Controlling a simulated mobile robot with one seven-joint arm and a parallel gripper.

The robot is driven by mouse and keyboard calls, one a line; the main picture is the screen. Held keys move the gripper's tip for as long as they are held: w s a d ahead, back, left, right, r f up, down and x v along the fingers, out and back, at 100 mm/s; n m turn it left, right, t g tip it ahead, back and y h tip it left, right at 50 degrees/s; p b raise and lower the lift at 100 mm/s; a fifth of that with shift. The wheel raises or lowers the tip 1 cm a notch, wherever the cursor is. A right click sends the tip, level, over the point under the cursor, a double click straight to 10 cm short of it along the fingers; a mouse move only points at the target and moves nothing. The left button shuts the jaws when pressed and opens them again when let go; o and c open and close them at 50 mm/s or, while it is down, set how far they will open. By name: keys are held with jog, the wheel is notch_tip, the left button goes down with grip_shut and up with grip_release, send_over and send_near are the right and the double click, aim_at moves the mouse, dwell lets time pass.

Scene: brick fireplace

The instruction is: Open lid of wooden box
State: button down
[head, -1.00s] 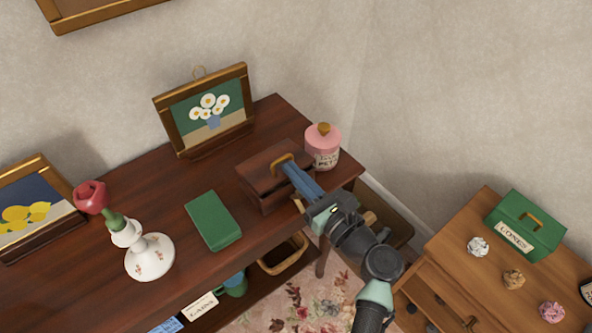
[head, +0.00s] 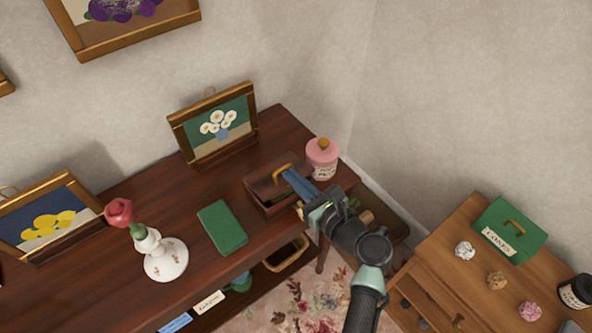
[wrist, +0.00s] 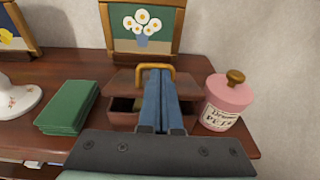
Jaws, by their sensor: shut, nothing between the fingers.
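A dark inside shows below the lid in the wrist view. The lid has a brass-coloured loop handle (head: 281,172). My gripper (head: 287,171) reaches in from the front right, with its blue fingers (wrist: 158,78) side by side and shut. The fingertips are at the handle loop, seemingly within or under it; exact contact is hidden. Nothing shows between the fingers.
A pink jar (head: 322,158) stands close to the box's right. A green book (head: 222,227) and a white vase (head: 166,260) with a red flower are to the left. A daisy picture (head: 214,130) stands behind. A side table (head: 448,262) is at the right.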

aim_at(284, 167)
jog(key=shift+w+a+r+g+h+p, duration=0.3)
jog(key=shift+r+g+p, duration=0.25)
jog(key=shift+p, duration=1.2)
jog(key=shift+w+a+r+g+h+p, duration=0.15)
jog(key=shift+w+r+g+h+p, duration=0.4)
jog(key=shift+p, duration=1.2)
jog(key=shift+w+a+r+g+h+p, duration=0.1)
jog(key=shift+a+r+g+p, duration=0.2)
jog(key=shift+r+p, duration=1)
jog(key=w+g+h+p, duration=0.1)
jog(key=p, duration=0.4)
jog(key=shift+a, duration=0.35)
jog(key=w+g+p, duration=0.1)
jog(key=p, duration=0.1)
jog(key=shift+a+r+h+p, duration=0.3)
jog(key=shift+a+r+h, duration=0.05)
jog(key=shift+a, duration=0.05)
jog(key=w+a+g+h+b, duration=0.2)
jog(key=w+a+g+b, duration=0.1)
jog(key=w+a+b, duration=0.2)
jog(key=w, duration=0.2)
jog(key=shift+w+a+f, duration=0.15)
jog(key=shift+w+a, duration=0.05)
jog(key=shift+w, duration=0.1)
